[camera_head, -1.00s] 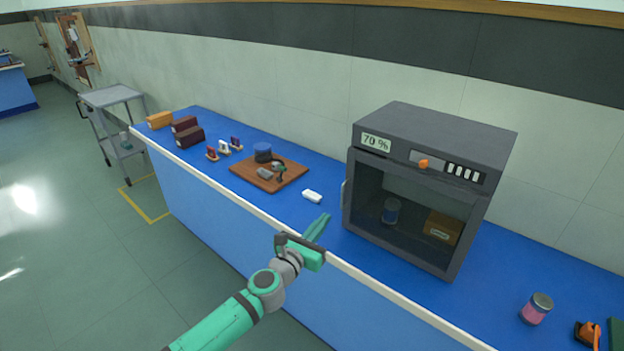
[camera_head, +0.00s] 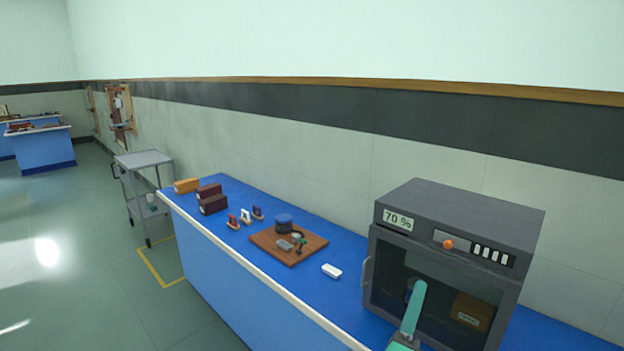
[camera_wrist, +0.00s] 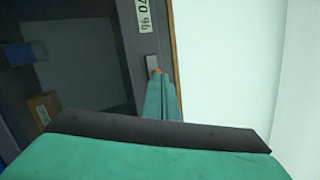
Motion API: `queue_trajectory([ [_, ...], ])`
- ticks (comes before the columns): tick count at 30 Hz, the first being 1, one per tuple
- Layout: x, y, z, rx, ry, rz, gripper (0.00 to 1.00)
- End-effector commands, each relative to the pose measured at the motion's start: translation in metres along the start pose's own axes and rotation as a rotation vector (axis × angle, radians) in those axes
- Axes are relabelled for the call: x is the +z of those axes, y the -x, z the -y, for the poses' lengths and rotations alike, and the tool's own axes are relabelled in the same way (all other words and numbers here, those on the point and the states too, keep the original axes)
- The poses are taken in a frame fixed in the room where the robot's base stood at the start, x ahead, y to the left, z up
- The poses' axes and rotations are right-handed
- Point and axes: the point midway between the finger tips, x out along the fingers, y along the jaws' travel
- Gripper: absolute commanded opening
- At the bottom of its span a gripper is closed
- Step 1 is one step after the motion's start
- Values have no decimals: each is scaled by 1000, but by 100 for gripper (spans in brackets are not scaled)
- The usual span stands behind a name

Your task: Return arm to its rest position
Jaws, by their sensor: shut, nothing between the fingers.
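My gripper (camera_head: 414,310) is at the lower right in the head view, in front of the dark cabinet's glass door, with its fingers pointing up. The fingers are together with nothing between them. In the wrist view the green fingers (camera_wrist: 160,96) extend toward the cabinet front, close to its orange knob. The dark grey cabinet (camera_head: 470,205) stands on the blue bench and carries a "70 %" label. Its door looks closed. Behind the glass are a brown box (camera_head: 471,311) and a blue-lidded jar, partly hidden by my gripper; both show in the wrist view too.
On the blue bench (camera_head: 345,300) lie a white block (camera_head: 331,270), a wooden board (camera_head: 310,247) with small parts, several small upright pieces and dark boxes (camera_head: 213,205). A grey trolley (camera_head: 145,160) stands beyond the bench's left end. The floor at left is open.

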Motion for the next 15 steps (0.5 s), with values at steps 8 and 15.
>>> queue_trajectory([
  [8,-5,43,3,-39,399,148,0],
  [15,-7,99,-10,-51,694,281,0],
])
